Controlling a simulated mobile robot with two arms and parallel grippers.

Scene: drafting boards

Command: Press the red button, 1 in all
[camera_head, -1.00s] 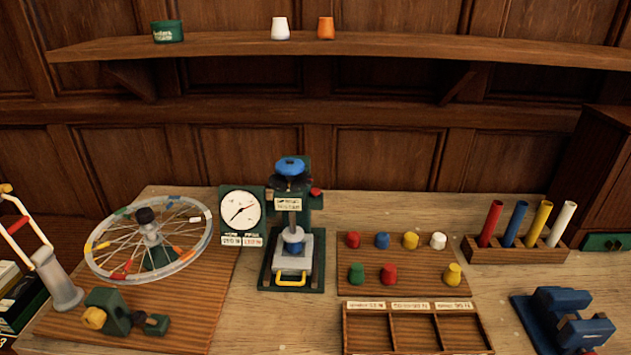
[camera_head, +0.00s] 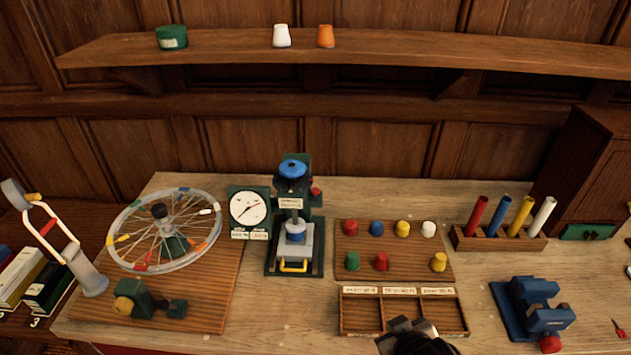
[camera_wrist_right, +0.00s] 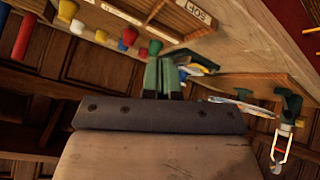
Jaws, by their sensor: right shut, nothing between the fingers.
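A small red button (camera_head: 316,191) sticks out at the upper right side of the green press (camera_head: 292,215), which has a blue knob on top. Nothing touches the button. My right gripper (camera_head: 405,323) is at the bottom of the head view, in front of the compartment tray, low and to the right of the press. In the right wrist view its fingers (camera_wrist_right: 160,68) are shut together with nothing between them. I cannot clearly make out the button in the wrist view. My left gripper is not in view.
A white dial (camera_head: 248,207) stands left of the press, beside a spoked wheel (camera_head: 165,232). Right of the press are a board of coloured knobs (camera_head: 394,250), a compartment tray (camera_head: 350,318), a rack of coloured rods (camera_head: 500,241) and a blue vise (camera_head: 535,305).

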